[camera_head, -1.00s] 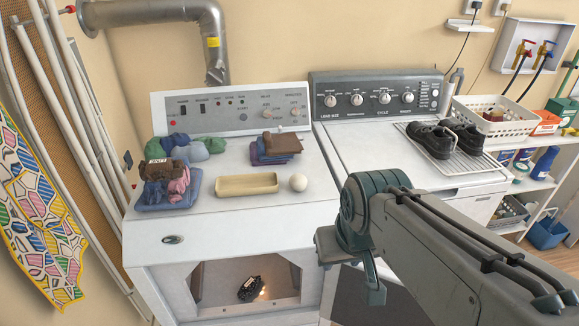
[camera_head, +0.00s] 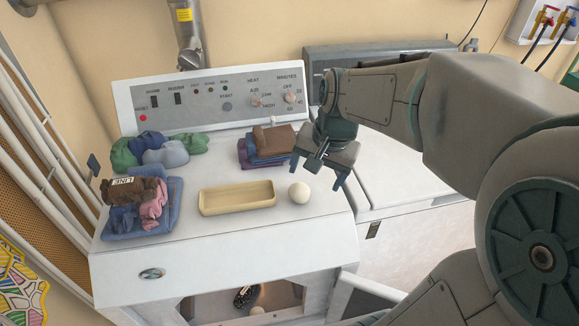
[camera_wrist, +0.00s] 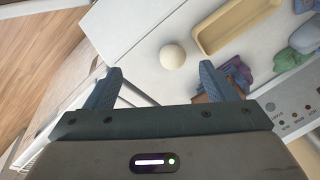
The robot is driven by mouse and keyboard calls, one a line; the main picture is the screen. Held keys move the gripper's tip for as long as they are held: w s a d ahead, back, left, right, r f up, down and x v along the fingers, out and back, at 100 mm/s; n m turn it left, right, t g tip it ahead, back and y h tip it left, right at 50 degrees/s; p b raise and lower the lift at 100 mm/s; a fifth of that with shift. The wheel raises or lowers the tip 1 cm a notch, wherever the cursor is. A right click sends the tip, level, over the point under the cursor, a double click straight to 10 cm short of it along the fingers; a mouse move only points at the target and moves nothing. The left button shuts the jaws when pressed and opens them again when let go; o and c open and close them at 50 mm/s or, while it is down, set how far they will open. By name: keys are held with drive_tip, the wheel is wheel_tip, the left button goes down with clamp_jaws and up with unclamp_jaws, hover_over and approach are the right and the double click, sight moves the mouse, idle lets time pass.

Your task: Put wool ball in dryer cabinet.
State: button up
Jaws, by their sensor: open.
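The cream wool ball (camera_head: 299,192) rests on the dryer's white top, just right of a shallow tan tray. It also shows in the wrist view (camera_wrist: 172,55), ahead of the fingertips and between their lines. My gripper (camera_head: 316,172) is open and empty, above the dryer's right edge, up and to the right of the ball. In the wrist view both fingers (camera_wrist: 160,70) are spread and apart from the ball. The dryer cabinet (camera_head: 225,268) has an opening low in its front. A dark object (camera_head: 243,296) and a pale round thing (camera_head: 257,311) show inside; the lower part is cut off.
The tan tray (camera_head: 237,198) lies left of the ball. Folded brown and purple cloths (camera_head: 268,147) sit behind it. Blue cloths (camera_head: 140,207) and green bundles (camera_head: 160,149) are at left. The washer (camera_head: 410,165) is partly hidden behind my arm.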

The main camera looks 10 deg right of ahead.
sight(301, 185)
drive_tip(key=w+d+f+m, duration=0.1)
drive_tip(key=w+f+m, duration=0.2)
drive_tip(key=w+m, duration=0.35)
drive_tip(key=shift+n, duration=0.95)
drive_tip(key=x, duration=1.3)
drive_tip(key=shift+w+f+p, duration=0.25)
drive_tip(key=shift+w+p, duration=0.05)
drive_tip(key=shift+w, duration=0.1)
drive_tip(key=c, duration=1.1)
drive_tip(key=shift+r, duration=0.2)
